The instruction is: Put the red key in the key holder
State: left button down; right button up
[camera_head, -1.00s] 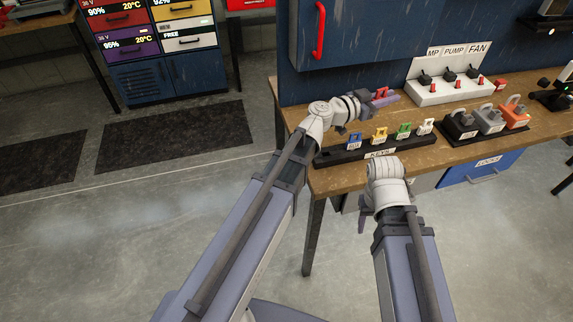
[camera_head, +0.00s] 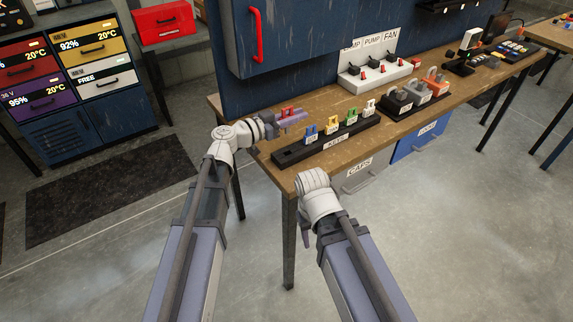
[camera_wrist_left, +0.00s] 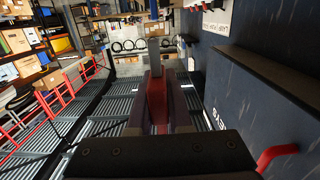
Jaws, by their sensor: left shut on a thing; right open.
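The red key (camera_head: 288,112) is held in my left gripper (camera_head: 290,119), just above and behind the left part of the key holder (camera_head: 290,156). In the left wrist view the red key (camera_wrist_left: 157,98) shows between the fingers. The key holder is a long black strip labelled KEYS on the wooden bench. A blue key (camera_head: 310,133), a yellow key (camera_head: 333,122), a green key (camera_head: 352,116) and a white key (camera_head: 369,108) stand upright in it. Its left end looks bare. My right gripper (camera_head: 306,232) is open and empty, in front of the bench edge; its fingertips are partly hidden.
Padlocks (camera_head: 416,92) on blocks stand right of the holder. A white switch box (camera_head: 375,74) is behind it. A blue cabinet with a red handle (camera_head: 257,35) overhangs the bench's back left. Grey and blue drawers (camera_head: 418,141) hang below the bench.

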aim_at(304, 137)
pick_arm(q)
jog(key=shift+f+b, duration=5.1)
jog(key=shift+r, duration=0.15)
jog(key=c, duration=1.3)
grip_release()
jog(key=shift+f, duration=0.2)
jog(key=o, duration=0.5)
jog(key=shift+c, duration=0.2)
jog(key=shift+r, duration=0.1)
jog(key=shift+r+p, duration=0.25)
jog(key=shift+p, duration=0.05)
jog(key=v, duration=1.2)
jog(key=shift+f, duration=0.2)
